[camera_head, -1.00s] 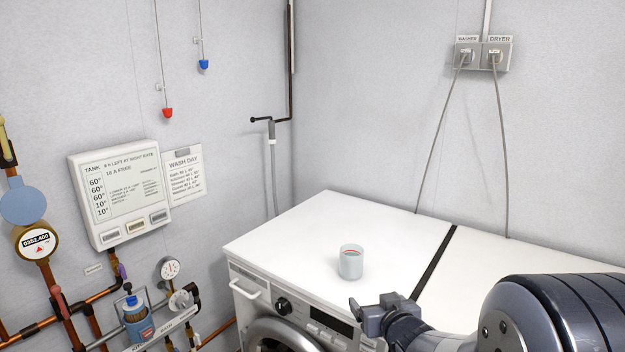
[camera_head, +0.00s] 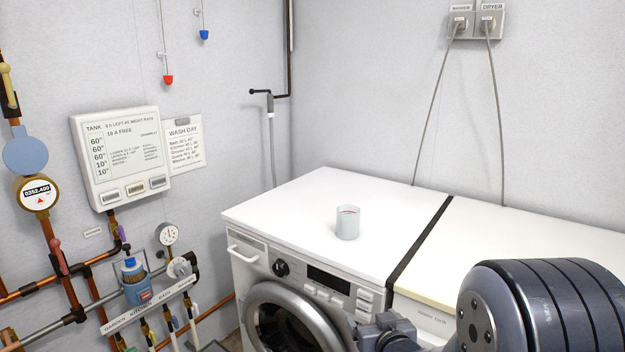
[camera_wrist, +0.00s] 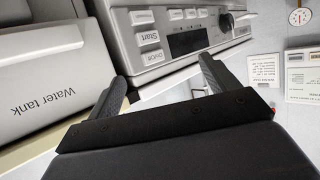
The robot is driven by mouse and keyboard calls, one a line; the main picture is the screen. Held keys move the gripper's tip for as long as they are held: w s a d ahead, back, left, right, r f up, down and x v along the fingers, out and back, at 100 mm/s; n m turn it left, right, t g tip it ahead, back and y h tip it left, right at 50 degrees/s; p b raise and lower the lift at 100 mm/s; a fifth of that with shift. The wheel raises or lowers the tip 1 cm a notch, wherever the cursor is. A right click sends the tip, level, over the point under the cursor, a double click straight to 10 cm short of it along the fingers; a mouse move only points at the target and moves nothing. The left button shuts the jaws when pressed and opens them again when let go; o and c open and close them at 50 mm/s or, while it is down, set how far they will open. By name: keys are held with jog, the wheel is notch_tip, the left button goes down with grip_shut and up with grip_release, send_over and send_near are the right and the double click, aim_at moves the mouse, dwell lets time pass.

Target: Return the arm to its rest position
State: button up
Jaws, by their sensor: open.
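My gripper (camera_head: 372,326) shows at the lower right of the head view, in front of the washing machine's upper front, with my dark arm beside it. In the wrist view my gripper (camera_wrist: 164,80) has its two fingers spread wide with nothing between them. Beyond the fingers are the washer's control panel (camera_wrist: 165,55) with its buttons, and a drawer front marked "Water tank" (camera_wrist: 50,90). I cannot tell the exact gap between fingers and panel.
The machine tops are otherwise clear.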

jog(key=shift+s+f+b, duration=0.25)
jog(key=shift+f+b, duration=0.55)
jog(key=shift+f, duration=0.6)
jog(key=shift+s+f+b, duration=0.2)
jog(key=shift+f+b, duration=0.6)
jog(key=shift+f, duration=0.6)
